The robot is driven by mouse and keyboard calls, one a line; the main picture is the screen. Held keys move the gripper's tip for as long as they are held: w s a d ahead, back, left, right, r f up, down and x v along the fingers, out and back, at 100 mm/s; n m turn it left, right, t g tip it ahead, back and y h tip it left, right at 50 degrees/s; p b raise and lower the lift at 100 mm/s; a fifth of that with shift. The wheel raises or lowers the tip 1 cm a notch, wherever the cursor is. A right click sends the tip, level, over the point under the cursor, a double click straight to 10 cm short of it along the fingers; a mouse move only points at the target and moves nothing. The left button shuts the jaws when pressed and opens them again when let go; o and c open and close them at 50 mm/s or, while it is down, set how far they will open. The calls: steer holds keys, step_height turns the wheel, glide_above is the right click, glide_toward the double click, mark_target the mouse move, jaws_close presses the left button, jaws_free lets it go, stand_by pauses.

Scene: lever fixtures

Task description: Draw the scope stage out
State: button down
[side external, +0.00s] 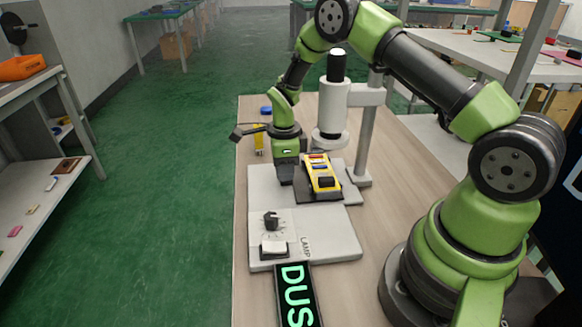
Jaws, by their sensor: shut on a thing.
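The scope (332,105) stands on the bench, with a white tube, a black eyepiece and a pale grey base. Its stage (332,195), a dark plate, lies low under the tube, toward the front. A yellow piece (322,178) with dark and red parts rests on the stage. My gripper (287,180) points down at the left side of the stage. It is shut on the stage's left edge or a grip there; the exact contact is too small and partly hidden by the fingers.
The scope's grey post (366,140) is right of the tube. A small blue thing (266,110) lies behind.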

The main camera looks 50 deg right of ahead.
steer(key=w+a, duration=0.7)
steer(key=c, duration=1.1)
jaws_free()
steer(key=shift+w, duration=0.1)
steer(key=shift+o, duration=0.3)
step_height(320, 180, up, 10)
steer(key=shift+r, duration=0.1)
